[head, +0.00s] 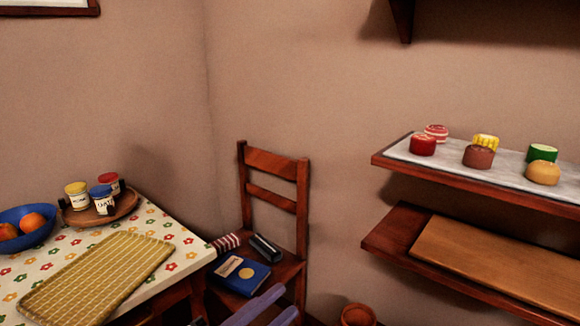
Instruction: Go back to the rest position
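My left gripper (288,301) shows at the bottom edge in the head view, only its two bluish-purple fingers in sight. The fingers are apart with a gap between them and nothing visible in it. They are in front of the wooden chair (272,163), near a blue book (240,274) on its seat; I cannot tell the distance. The rest of the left arm is below the picture. My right gripper is not in view.
A table with a flowered cloth (180,258) stands at left, bearing a yellow mat (98,281), blue bowl (40,236) and wooden tray (125,208) with jars. Wall shelves (390,160) at right hold colored round items. A terracotta pot (357,316) is low down.

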